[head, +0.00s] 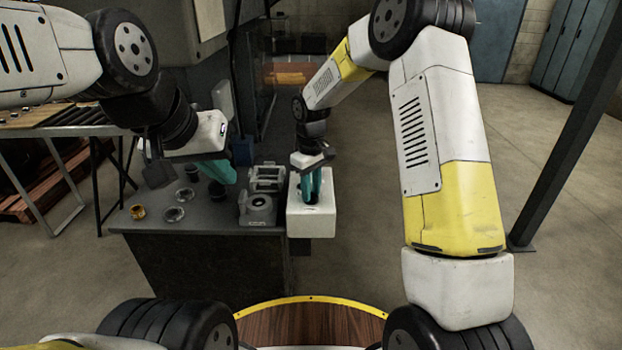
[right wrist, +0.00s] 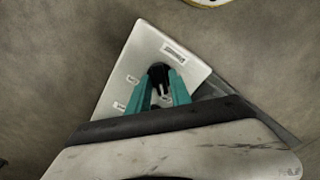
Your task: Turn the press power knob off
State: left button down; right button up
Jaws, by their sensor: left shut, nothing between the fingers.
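The press power knob (right wrist: 158,74) is a small black knob on the top face of a white control box (head: 312,222). The box also shows in the right wrist view (right wrist: 140,60), with small printed labels around the knob. My right gripper (head: 311,196) points down at the box. Its teal fingers (right wrist: 160,80) lie on both sides of the knob and appear to touch it. The knob's pointer direction is hidden between the fingers. My left gripper (head: 230,178) is shut and empty above the dark bench, left of the box.
The dark bench (head: 200,222) holds grey metal parts (head: 258,208), several rings and a brass-coloured piece (head: 137,211). The box stands at the bench's right end. Open floor (head: 560,170) lies to the right, with a dark slanted post (head: 565,140).

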jog(key=shift+o, duration=0.7)
jog(key=shift+r, duration=3.9)
